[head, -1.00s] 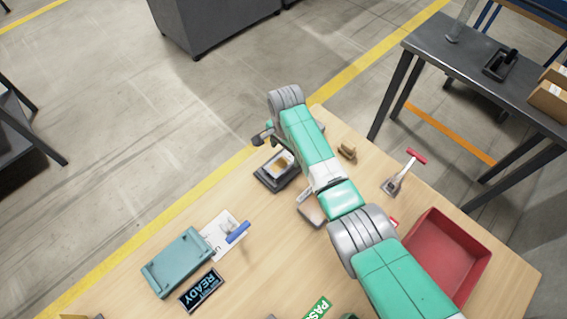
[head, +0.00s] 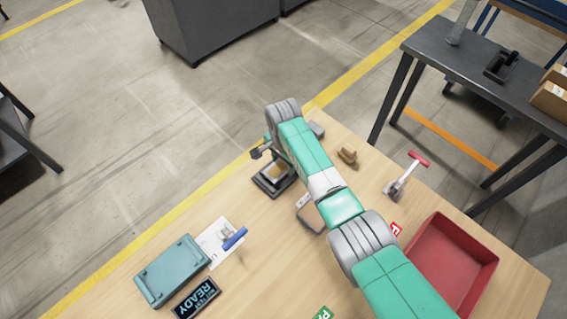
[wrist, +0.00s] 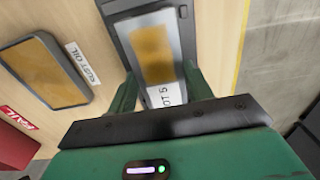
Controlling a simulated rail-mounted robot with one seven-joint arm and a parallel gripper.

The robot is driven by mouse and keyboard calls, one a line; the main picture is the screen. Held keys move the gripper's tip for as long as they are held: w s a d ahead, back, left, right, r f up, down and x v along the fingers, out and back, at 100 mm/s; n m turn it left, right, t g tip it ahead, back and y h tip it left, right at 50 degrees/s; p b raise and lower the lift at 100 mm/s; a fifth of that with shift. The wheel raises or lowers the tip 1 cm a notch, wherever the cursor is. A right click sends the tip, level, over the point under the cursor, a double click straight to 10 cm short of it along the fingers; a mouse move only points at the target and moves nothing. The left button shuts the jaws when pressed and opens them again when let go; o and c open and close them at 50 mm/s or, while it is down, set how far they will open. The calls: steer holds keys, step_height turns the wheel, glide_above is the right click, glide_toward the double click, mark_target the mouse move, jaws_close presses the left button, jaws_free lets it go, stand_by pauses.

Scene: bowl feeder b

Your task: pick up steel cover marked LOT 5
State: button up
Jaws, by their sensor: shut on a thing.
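The steel cover (wrist: 179,50) is a silvery plate with an amber-brown middle and a white label. My gripper (wrist: 163,88) is shut on the cover's near end, one green finger on each side. The cover lies in or just over a dark fixture (wrist: 118,7); I cannot tell whether it is lifted. In the head view the dark fixture (head: 262,184) stands near the table's far edge with the cover (head: 278,171) at it. My arm hides part of that area.
A second framed amber plate (wrist: 45,72) lies left in the wrist view, beside a white label. A red FAIL sign (wrist: 17,117) is near it. The head view shows a red bin (head: 487,262), a red-handled tool (head: 402,180), a small brown block (head: 347,153) and a teal case (head: 172,270).

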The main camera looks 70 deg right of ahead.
mark_target(283, 166)
steer(key=r+p, duration=0.3)
steer(key=r, duration=0.1)
steer(key=shift+a, duration=0.35)
steer(key=s+a+p, duration=0.2)
steer(key=a+p, duration=0.2)
steer(key=a, duration=0.3)
steer(key=s+a+p, duration=0.3)
steer(key=a, duration=0.4)
steer(key=shift+a+r+p, duration=0.2)
steer(key=shift+r+p, duration=0.15)
steer(key=shift+r, duration=0.1)
